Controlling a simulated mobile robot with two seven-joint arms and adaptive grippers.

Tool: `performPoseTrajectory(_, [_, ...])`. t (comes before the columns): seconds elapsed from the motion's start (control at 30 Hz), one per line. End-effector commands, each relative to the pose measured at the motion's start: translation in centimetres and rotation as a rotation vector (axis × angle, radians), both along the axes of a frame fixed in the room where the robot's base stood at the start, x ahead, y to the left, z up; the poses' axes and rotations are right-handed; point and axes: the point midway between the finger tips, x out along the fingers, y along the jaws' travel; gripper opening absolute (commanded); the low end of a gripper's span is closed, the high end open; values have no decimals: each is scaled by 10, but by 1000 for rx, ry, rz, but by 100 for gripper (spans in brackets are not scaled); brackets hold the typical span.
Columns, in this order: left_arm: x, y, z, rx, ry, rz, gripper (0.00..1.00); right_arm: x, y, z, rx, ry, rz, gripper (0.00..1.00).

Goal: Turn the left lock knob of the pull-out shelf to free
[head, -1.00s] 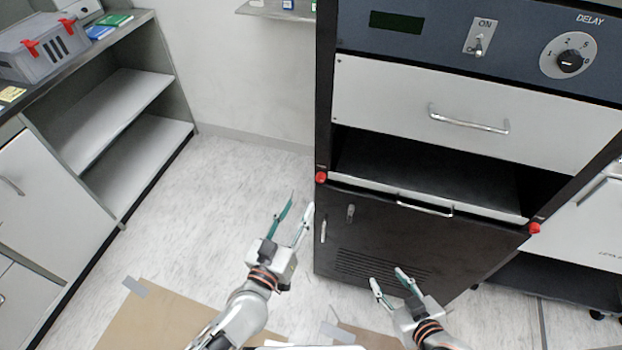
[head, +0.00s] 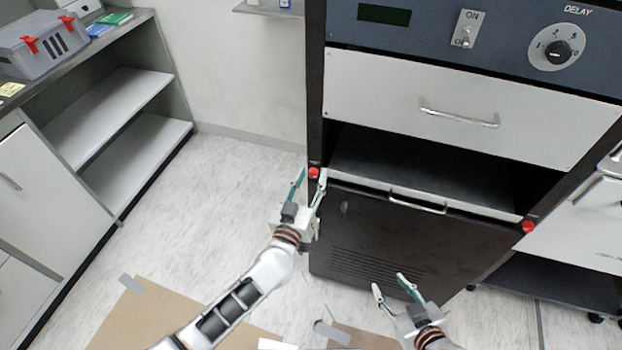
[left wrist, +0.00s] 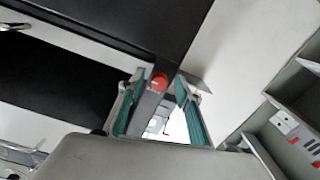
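The left lock knob (head: 314,173) is a small red knob on the cabinet's left upright, at the left end of the pull-out shelf (head: 366,188). My left gripper (head: 311,176) is open with its fingertips at the knob, one to each side in the head view. In the left wrist view the red knob (left wrist: 159,81) shows between the open fingers (left wrist: 157,88); I cannot tell whether they touch it. The right lock knob (head: 528,227) is red too, at the shelf's right end. My right gripper (head: 389,281) is open and empty in front of the lower black door.
The black door (head: 400,235) with a vent lies below the shelf. A drawer (head: 455,107) with a handle is above the open bay. Open shelving (head: 115,105) with a grey case (head: 42,46) stands at left. The floor (head: 190,215) between is clear.

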Motion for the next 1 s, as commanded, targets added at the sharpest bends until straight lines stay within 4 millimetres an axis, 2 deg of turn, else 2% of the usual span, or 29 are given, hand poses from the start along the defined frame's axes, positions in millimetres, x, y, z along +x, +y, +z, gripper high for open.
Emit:
performPoseTrajectory(0.17, [0,0,0,0,0,0,34,0,0,0,0,0,0,40])
performPoseTrajectory(0.27, [0,0,0,0,0,0,14,0,0,0,0,0,0,40])
performPoseTrajectory(0.3, [0,0,0,0,0,0,3,0,0,0,0,0,0,40])
performPoseTrajectory(0.33, [0,0,0,0,0,0,0,0,0,0,0,0,0,40])
performPoseTrajectory(0.73, [0,0,1,-38,11,0,0,0,0,2,0,-1,0,40])
performPoseTrajectory(1.0, [0,0,1,-199,64,0,0,1,0,8,0,-2,-1,40])
